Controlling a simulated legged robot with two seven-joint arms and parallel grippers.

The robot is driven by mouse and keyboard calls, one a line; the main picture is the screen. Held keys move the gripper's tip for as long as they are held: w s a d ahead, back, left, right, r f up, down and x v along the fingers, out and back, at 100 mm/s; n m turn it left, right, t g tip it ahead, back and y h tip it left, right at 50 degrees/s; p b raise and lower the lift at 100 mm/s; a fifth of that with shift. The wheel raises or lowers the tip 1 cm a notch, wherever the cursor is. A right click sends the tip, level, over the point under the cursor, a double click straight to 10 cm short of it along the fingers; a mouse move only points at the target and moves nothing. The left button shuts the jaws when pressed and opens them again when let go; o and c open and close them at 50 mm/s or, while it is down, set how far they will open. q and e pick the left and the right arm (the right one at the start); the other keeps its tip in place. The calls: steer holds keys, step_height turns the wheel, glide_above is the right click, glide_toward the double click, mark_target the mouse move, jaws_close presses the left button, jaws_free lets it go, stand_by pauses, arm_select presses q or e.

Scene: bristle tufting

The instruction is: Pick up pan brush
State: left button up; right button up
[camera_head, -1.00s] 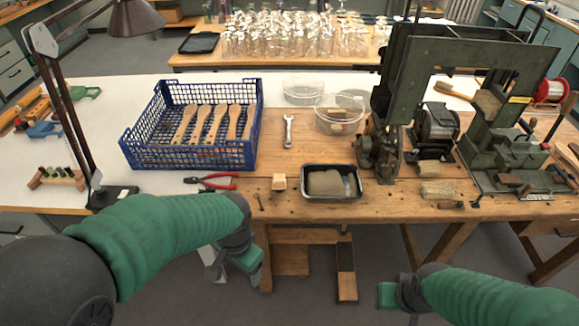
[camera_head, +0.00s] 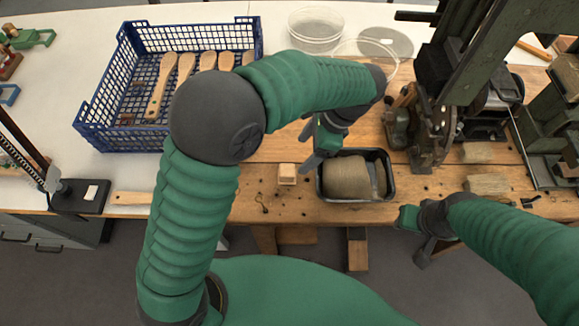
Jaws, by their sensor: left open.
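Several pale wooden brush handles or brushes (camera_head: 163,85) lie side by side in a blue mesh crate (camera_head: 91,107) at the left. I cannot tell which thing is the pan brush. Another pale wooden handle (camera_head: 131,198) lies at the bench's front edge, partly behind my left arm. A wooden handle (camera_head: 535,50) shows at the far right.
A small wooden block (camera_head: 287,173) sits left of the tray. Clear round dishes (camera_head: 316,27) stand behind my left arm. A dark green machine (camera_head: 470,70) fills the right. Bare bench shows between block and crate.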

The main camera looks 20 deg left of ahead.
mark_target(291, 169)
arm_select(q)
steer(key=x, duration=0.6)
steer(key=b+x, duration=0.1)
steer(key=x, duration=0.6)
steer(key=shift+d+f, duration=0.1)
steer(key=shift+d, duration=0.15)
steer(key=shift+f, duration=0.4)
steer(key=c, duration=1.5)
steer(key=shift+r, duration=0.15)
